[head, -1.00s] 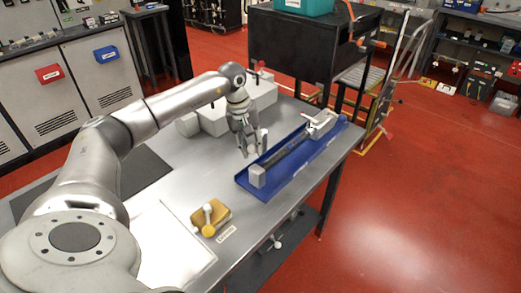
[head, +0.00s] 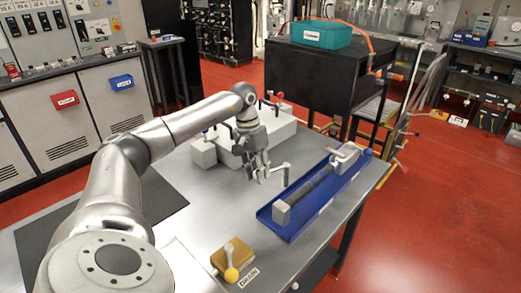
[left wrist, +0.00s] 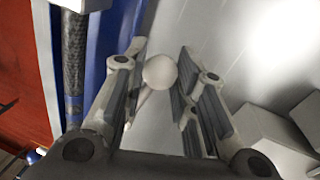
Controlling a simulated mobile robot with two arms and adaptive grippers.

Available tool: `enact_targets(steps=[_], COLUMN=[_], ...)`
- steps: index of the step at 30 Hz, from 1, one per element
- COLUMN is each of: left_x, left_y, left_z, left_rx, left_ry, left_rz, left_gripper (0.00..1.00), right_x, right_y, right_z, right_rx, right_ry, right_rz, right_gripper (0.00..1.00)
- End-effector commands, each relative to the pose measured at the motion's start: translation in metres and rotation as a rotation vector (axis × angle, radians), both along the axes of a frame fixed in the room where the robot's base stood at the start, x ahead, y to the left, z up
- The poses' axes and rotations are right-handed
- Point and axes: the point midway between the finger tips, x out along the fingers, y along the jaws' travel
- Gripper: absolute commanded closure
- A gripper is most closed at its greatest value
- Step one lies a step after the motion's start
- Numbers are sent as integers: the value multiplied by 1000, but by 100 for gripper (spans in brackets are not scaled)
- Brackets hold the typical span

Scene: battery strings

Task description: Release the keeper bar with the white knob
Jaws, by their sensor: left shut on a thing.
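My left gripper (head: 258,177) is over the table beside the blue tray (head: 284,232). In the left wrist view the white knob (left wrist: 160,72), on a pale stem, is between its fingers (left wrist: 163,95), and the gripper is shut on it. In the head view a thin pale lever (head: 285,174) shows just right of the fingers; I cannot tell how it joins the knob. A dark bar (head: 313,186) lies along the tray between a grey block (head: 281,213) and a pale clamp-like part (head: 346,154). Which part is the keeper bar is unclear. My right gripper is out of view.
A yellow block (head: 240,250) with a yellow-knobbed lever stands at the table's near side. Pale grey boxes (head: 280,125) stand behind my gripper. A black cabinet (head: 325,75) with a teal bin (head: 318,35) is beyond the table. Bare tabletop (head: 215,215) lies left of the tray.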

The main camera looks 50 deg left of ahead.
Motion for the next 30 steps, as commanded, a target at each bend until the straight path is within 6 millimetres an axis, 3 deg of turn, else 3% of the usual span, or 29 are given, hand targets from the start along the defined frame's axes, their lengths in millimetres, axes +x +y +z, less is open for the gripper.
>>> enact_targets(steps=[13,14,18,25,30], left_x=[2,2,2,1,1], left_y=[8,8,8,5,5], left_z=[6,6,5,3,7], left_rx=[10,11,10,6,5], left_ry=[-16,-17,-15,-10,-9], left_rz=[2,4,3,-2,-3], left_gripper=[100,72,54,51,51], right_x=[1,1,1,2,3], right_y=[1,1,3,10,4], right_z=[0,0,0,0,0], right_rx=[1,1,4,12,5], right_ry=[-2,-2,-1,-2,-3], right_rz=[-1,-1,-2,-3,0], right_gripper=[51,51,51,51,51])
